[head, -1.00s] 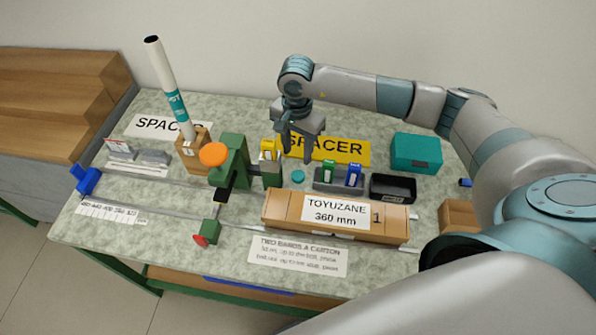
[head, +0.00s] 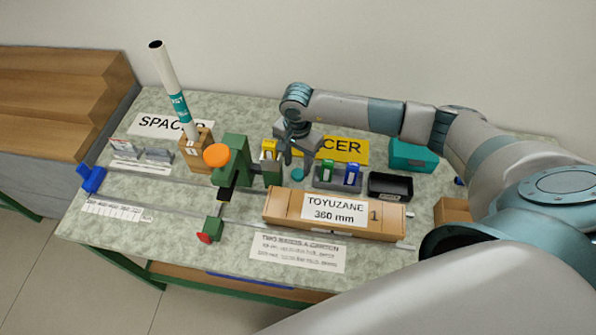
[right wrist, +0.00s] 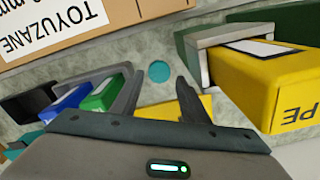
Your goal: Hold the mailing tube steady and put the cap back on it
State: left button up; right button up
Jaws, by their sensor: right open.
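The mailing tube (head: 172,88), white with a teal label band and a dark open top, stands tilted slightly left in a wooden block (head: 196,151) at the back left. The cap, a small teal disc (head: 298,174), lies on the table mid-bench. My right gripper (head: 298,162) points down over it, open and empty. In the right wrist view the cap (right wrist: 159,71) shows between and just beyond the fingertips (right wrist: 160,80), apart from both. My left gripper is not in view.
A yellow block (head: 269,149) is close to the fingers. Right of the cap are a holder with green and blue pieces (head: 352,172) and a black tray (head: 390,186). A long carton (head: 334,214) lies in front.

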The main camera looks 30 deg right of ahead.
aim_at(298, 173)
jog(key=shift+s+f+p, duration=0.1)
jog(key=shift+f+p, duration=0.6)
jog(key=shift+f, duration=1)
jog(key=shift+c, duration=0.2)
jog(key=c, duration=0.7)
